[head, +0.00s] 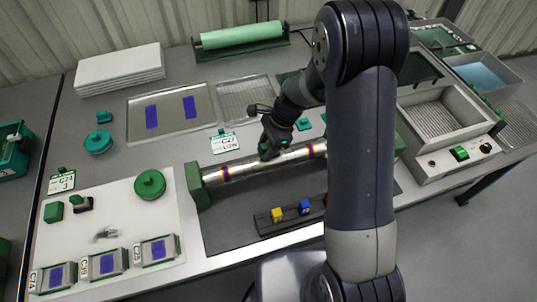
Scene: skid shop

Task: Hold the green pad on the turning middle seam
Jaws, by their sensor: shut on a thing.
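A shiny metal pipe (245,168) lies across a green stand (195,186), with coloured heat-tinted bands near its left part and right of its middle. My gripper (267,148) points down at the middle of the pipe. It is shut on a small green pad (263,153), mostly hidden by the fingers. The pad is at the pipe's upper side; I cannot tell whether it touches. The middle seam is hidden behind the gripper and pad. Whether the pipe turns cannot be told from one frame. My arm covers part of the pipe's right side.
A rack with yellow, blue and red blocks (292,213) stands in front of the pipe. A tray (170,124) with blue strips and a "C27 LOW" tag (225,142) lie behind. A white board (120,215) with labelled blocks is at left, a grey basin (440,110) at right.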

